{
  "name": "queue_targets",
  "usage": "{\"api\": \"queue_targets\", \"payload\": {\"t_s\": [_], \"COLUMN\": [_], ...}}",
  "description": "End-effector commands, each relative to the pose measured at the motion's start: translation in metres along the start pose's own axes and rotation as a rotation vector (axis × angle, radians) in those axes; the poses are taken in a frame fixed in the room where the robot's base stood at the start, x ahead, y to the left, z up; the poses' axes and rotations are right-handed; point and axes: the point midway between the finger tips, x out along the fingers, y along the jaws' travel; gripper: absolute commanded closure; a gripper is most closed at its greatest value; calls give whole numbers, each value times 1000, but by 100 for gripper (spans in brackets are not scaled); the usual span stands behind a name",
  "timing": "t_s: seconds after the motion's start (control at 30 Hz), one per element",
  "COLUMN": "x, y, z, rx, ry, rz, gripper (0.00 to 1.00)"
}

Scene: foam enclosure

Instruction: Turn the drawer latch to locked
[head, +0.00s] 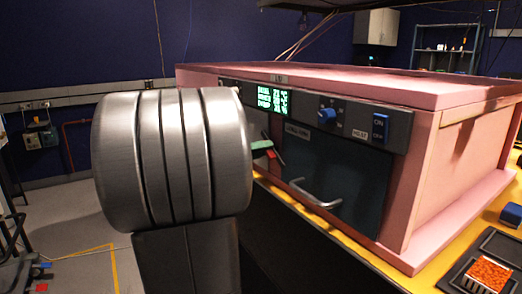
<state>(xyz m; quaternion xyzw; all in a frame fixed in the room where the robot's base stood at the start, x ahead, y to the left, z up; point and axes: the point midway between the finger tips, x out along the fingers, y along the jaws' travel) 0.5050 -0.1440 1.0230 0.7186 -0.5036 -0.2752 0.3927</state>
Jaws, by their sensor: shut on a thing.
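The pink foam enclosure (425,93) fills the right half of the head view. Its dark drawer front (335,170) has a pale bar handle (318,194) and looks closed. My gripper (264,149) shows only as small green and red tips past the right edge of my large metal arm link. The tips are shut at a thin, dark, slanted piece (279,154) left of the drawer, which seems to be the drawer latch. Most of my gripper and the latch are hidden behind my arm, so the latch's exact angle cannot be told.
Above the drawer is a control panel with a lit green display (272,99), a blue knob (327,115) and a blue rocker switch (381,127). A black tray (455,275) with orange bits and a blue block (511,215) sit on the yellow bench at right.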

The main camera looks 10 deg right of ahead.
Motion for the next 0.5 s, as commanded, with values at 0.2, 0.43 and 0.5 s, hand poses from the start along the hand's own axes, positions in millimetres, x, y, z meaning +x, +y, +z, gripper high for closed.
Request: {"api": "queue_targets", "payload": {"t_s": [0.2, 0.43, 0.5], "x": [0, 0, 0], "y": [-1, -2, -2], "z": [0, 0, 0], "rx": [-103, -274, -326], "ry": [0, 0, 0], "rz": [-1, -1, -1], "gripper": [100, 100, 100]}}
